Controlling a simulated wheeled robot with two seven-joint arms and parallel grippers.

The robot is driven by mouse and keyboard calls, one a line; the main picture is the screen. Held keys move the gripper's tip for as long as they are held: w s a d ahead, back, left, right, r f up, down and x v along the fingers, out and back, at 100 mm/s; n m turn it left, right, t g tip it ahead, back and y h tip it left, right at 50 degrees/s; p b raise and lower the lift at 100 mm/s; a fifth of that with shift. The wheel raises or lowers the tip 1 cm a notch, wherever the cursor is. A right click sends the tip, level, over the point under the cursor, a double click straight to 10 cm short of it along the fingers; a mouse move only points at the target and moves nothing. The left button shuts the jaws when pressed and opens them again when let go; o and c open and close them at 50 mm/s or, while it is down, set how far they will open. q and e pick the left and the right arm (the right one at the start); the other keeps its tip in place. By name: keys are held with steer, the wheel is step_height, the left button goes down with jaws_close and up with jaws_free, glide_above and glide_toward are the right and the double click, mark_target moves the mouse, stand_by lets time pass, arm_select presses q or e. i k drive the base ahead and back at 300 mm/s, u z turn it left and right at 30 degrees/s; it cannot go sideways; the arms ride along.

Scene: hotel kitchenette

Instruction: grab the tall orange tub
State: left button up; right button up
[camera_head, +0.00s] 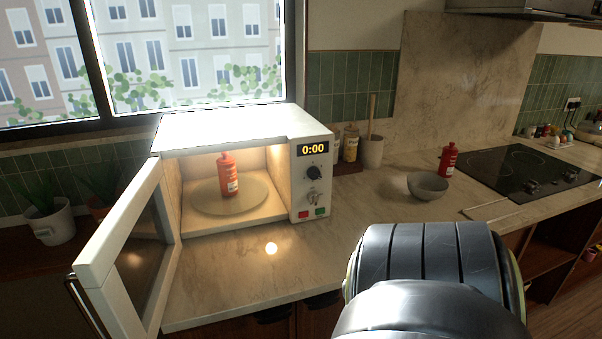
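A tall orange-red bottle-like tub (228,175) with a pale label stands upright on the round turntable (203,200) inside the open, lit microwave (231,131). A second, redder bottle of similar shape (448,160) stands on the counter beside the cooktop. A dark, rounded link of my own arm fills the bottom right of the head view and covers part of the counter front. Neither gripper shows.
The microwave door (125,262) is swung open to the left and juts past the counter edge. A grey bowl (427,186), a utensil crock (372,151) and a black cooktop (520,171) are on the right. The counter (225,275) before the microwave is clear.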

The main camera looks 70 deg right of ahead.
mark_target(228, 176)
steer(key=z, duration=1.2)
steer(key=i, duration=0.3)
steer(key=u, duration=0.05)
